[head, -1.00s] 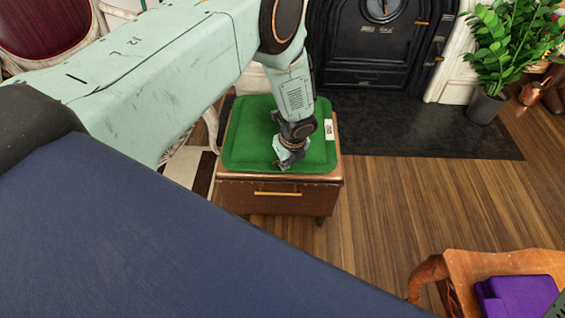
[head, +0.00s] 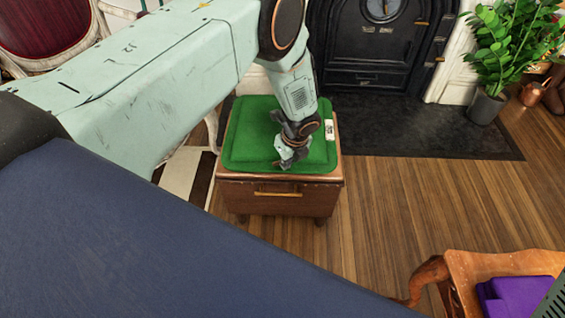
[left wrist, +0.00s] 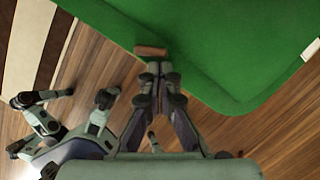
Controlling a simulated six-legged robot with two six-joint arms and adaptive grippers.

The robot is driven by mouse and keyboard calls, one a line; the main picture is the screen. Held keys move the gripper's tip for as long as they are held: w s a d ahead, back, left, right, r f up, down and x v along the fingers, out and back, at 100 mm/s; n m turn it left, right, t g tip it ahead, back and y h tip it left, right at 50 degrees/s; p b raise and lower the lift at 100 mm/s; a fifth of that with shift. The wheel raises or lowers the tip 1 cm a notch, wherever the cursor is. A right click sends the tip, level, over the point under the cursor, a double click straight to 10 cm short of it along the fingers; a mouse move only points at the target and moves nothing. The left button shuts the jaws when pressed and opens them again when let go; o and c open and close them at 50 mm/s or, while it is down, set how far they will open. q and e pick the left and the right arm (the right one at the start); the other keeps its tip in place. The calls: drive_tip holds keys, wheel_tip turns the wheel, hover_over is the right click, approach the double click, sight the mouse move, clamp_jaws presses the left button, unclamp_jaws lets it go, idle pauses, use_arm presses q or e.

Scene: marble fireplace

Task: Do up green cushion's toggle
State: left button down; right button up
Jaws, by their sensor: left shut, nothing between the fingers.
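The green cushion (head: 248,135) lies on a brown wooden chest (head: 240,196) with a bar handle on its front. It also fills the top of the left wrist view (left wrist: 215,45). My left gripper (head: 286,164) points down at the cushion's near part, with its fingers shut and empty. In the left wrist view, a small brown bar, seemingly the toggle (left wrist: 150,50), lies at the cushion's edge just beyond my left fingertips (left wrist: 154,72). I cannot tell whether they touch it. No loop is clear to see. My right gripper is not in view.
A black fireplace (head: 375,50) stands behind a dark hearth slab (head: 420,135). A potted plant (head: 487,105) is at the back right. A wooden chair (head: 462,265) with a purple cushion (head: 515,292) is at the lower right. Bare floor lies between.

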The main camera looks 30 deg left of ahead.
use_arm(q)
drive_tip(key=shift+f, duration=0.1)
drive_tip(key=shift+w+n+b, duration=0.25)
drive_tip(key=shift+n+b, duration=0.05)
drive_tip(key=shift+n, duration=0.7)
drive_tip(key=shift+w+n+g+b, duration=0.2)
drive_tip(key=shift+n+g+b, duration=0.15)
drive_tip(key=shift+n, duration=0.4)
drive_tip(key=shift+w+n+g+b, duration=0.15)
drive_tip(key=shift+n+g+b, duration=0.15)
drive_tip(key=shift+n, duration=0.45)
drive_tip(key=shift+w+a+n+g+b, duration=0.15)
drive_tip(key=shift+n+g+b, duration=0.3)
drive_tip(key=shift+n, duration=1.05)
